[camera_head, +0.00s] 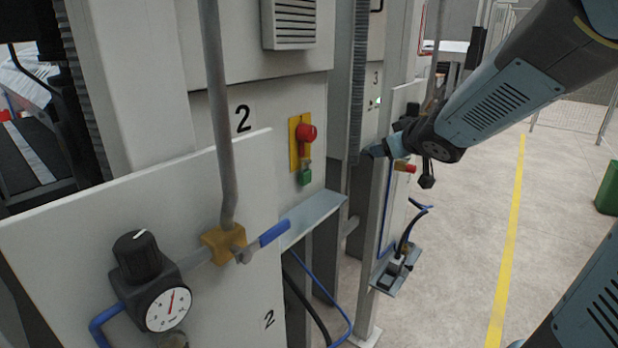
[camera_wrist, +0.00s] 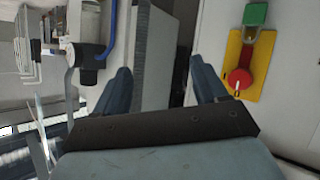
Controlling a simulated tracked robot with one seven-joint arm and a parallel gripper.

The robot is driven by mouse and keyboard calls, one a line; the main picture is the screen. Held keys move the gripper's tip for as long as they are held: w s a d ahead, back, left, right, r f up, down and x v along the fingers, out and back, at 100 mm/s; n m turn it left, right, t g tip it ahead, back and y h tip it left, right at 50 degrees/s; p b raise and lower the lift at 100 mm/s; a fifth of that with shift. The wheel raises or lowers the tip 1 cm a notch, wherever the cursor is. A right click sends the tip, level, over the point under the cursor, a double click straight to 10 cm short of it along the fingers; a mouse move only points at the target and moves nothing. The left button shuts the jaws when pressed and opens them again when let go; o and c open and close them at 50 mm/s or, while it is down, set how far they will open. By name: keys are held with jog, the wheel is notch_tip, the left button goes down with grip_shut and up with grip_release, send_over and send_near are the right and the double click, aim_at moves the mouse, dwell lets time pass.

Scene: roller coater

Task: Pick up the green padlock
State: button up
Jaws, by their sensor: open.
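The green padlock (camera_head: 304,173) hangs below a red knob (camera_head: 306,133) on a yellow plate (camera_head: 293,145), on the pale panel marked 2. In the wrist view the padlock (camera_wrist: 256,14) is at the top right, above the red knob (camera_wrist: 238,81), as that view is turned over. My gripper (camera_wrist: 160,68) is open, with nothing seen between its fingers. The padlock lies outside them, to the right in the wrist view. In the head view my gripper (camera_head: 371,152) is to the right of the padlock and apart from it; its fingers are only partly visible.
A metal ledge (camera_head: 312,218) juts out below the padlock. A blue-handled valve (camera_head: 272,233) and a pressure gauge (camera_head: 168,308) are on the nearer panel, with a grey vertical pipe (camera_head: 218,110) above the valve. Open floor (camera_head: 465,230) lies at the right.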

jog(key=w+a+f+n+g+y, duration=0.1)
jog(key=w+a+f+n+y, duration=0.15)
jog(key=a+y, duration=0.2)
jog(key=n+g+y, duration=0.2)
jog(key=g+y, duration=0.1)
jog(key=y, duration=0.1)
send_near(308, 177)
jog(key=shift+x, duration=4.55)
jog(key=shift+r, duration=0.1)
jog(key=c, duration=1.2)
